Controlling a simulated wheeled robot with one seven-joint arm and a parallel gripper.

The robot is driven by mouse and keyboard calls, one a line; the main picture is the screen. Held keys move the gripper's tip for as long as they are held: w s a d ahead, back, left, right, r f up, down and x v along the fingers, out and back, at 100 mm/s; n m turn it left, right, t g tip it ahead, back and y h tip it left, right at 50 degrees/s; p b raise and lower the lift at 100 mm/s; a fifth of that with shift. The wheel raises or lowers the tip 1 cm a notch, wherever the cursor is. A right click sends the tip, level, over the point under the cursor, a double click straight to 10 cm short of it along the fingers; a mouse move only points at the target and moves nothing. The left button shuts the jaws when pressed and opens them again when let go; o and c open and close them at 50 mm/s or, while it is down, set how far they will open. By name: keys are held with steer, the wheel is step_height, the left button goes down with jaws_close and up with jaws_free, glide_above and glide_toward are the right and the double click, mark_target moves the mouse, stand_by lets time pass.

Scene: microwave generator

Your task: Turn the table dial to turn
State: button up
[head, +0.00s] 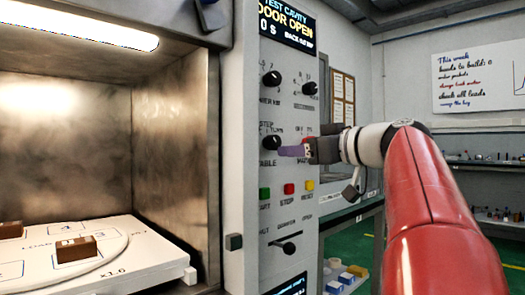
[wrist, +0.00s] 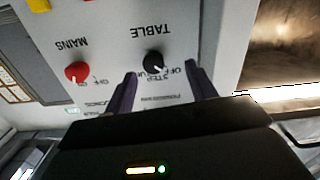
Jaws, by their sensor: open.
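The table dial (head: 271,143) is a round black knob on the grey control panel, labelled TABLE. In the wrist view the dial (wrist: 153,62) appears upside down, with a small white mark at its lower right, toward the OFF lettering; the exact setting is hard to read. My gripper (head: 283,151) has purple fingers and reaches the panel from the right. In the wrist view my gripper (wrist: 162,74) is open, one finger on each side of the dial, with gaps to it. I cannot tell how far the fingertips are from the panel face.
A red MAINS knob (wrist: 77,72) lies beside the dial. Green (head: 264,193), red (head: 289,188) and yellow (head: 310,185) buttons sit below, above a black lever (head: 288,247). The open cavity at left holds a white turntable (head: 110,250) with brown blocks (head: 76,248).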

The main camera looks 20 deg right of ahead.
mark_target(277, 142)
steer(key=shift+t, duration=0.3)
steer(key=x, duration=0.2)
steer(key=r+p+x, duration=0.1)
steer(key=x, duration=0.2)
steer(key=d+x, duration=0.1)
steer(key=x, duration=0.1)
steer(key=shift+w+r+p, duration=0.2)
steer(key=shift+w+p, duration=0.1)
steer(key=shift+w, duration=0.25)
steer(key=c, duration=1)
